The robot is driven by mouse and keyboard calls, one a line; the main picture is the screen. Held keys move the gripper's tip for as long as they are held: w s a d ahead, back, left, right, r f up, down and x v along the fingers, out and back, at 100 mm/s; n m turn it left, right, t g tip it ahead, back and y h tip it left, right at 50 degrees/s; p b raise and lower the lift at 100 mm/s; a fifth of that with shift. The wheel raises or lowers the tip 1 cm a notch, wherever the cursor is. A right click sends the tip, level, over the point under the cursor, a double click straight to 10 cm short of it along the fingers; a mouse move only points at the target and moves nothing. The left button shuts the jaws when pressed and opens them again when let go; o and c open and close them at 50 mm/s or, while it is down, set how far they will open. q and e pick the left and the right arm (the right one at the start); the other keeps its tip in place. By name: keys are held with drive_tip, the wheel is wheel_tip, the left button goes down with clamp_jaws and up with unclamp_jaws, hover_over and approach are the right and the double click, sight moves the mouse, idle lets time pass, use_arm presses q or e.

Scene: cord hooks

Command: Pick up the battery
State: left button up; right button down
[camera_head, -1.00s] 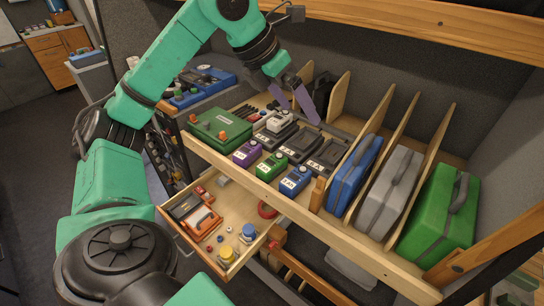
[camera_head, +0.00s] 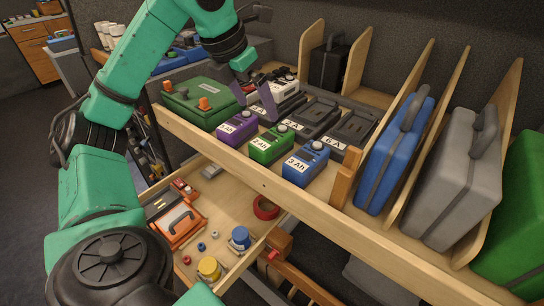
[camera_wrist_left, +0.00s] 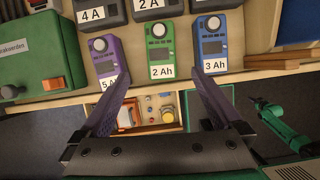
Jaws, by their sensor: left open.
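Three batteries stand in a row on the wooden shelf: a purple one marked 5 Ah (camera_head: 237,128), a green one marked 2 Ah (camera_head: 271,144) and a blue one marked 3 Ah (camera_head: 305,163). My left gripper (camera_head: 256,101) is open and empty, with its purple fingers above the row. In the left wrist view the fingertips (camera_wrist_left: 161,84) are spread below the green battery (camera_wrist_left: 160,48), with the purple battery (camera_wrist_left: 105,60) by the left finger and the blue battery (camera_wrist_left: 211,45) by the right one. I cannot tell the height gap. My right gripper does not show.
Dark chargers (camera_head: 345,130) stand behind the batteries. A green case (camera_head: 200,103) is on their left; upright dividers hold a blue case (camera_head: 396,150) and a grey case (camera_head: 455,175) on the right. An open drawer (camera_head: 225,205) with small items lies below.

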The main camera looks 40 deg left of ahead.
sight(272, 136)
use_arm(q)
drive_tip(key=x, duration=1.3)
drive_tip(key=shift+w+d+f+b, duration=0.1)
drive_tip(key=shift+w+b, duration=0.05)
drive_tip(key=shift+b, duration=0.2)
drive_tip(key=c, duration=1.5)
clamp_jaws()
